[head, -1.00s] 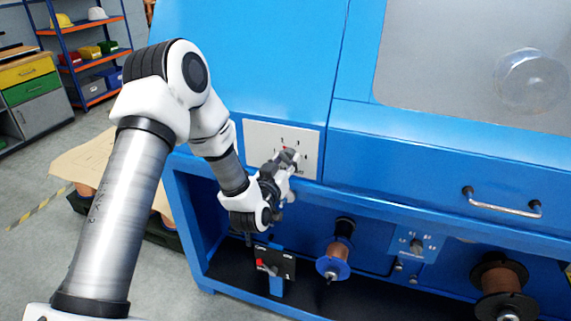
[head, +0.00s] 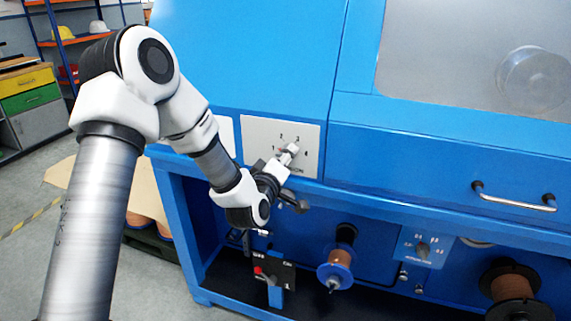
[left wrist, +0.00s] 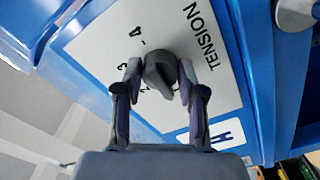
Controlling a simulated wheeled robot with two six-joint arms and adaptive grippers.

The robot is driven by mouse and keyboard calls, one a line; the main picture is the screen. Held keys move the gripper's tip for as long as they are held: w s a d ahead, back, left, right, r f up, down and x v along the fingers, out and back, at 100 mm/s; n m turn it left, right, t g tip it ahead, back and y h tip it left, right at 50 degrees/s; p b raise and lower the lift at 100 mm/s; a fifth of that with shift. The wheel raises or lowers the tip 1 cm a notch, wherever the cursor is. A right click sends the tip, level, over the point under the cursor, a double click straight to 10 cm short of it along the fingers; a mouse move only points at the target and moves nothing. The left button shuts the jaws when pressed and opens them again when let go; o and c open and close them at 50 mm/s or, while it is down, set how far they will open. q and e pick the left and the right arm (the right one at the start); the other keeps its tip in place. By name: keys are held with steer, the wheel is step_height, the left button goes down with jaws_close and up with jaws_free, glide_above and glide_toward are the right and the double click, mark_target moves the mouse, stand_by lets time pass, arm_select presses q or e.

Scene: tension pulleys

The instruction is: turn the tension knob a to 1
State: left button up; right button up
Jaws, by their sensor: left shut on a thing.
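The tension knob (left wrist: 160,72) is dark grey, on a pale plate (left wrist: 95,50) lettered TENSION in the left wrist view. The numbers 4 and 3 show beside it; other marks are partly hidden by the fingers. The knob's narrow end slants toward the bottom of that view; the number it meets is unclear. My left gripper (left wrist: 160,95) has one finger on each side of the knob and is shut on it. In the head view, the gripper (head: 288,154) is at the plate (head: 258,132), largely covering the knob. My right gripper is out of view.
The plate is on a blue machine (head: 240,60). Another pale plate (head: 226,134) is close on its left. Below are a red-handled switch (head: 262,272), a copper spool (head: 339,262) and a smaller dial (head: 423,250). A drawer handle (head: 513,197) projects at the right.

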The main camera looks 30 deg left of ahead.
arm_select(q)
steer(key=shift+n, duration=0.6)
steer(key=o, duration=1.1)
steer(key=shift+o, duration=0.2)
steer(key=v, duration=0.7)
steer(key=shift+s, duration=0.2)
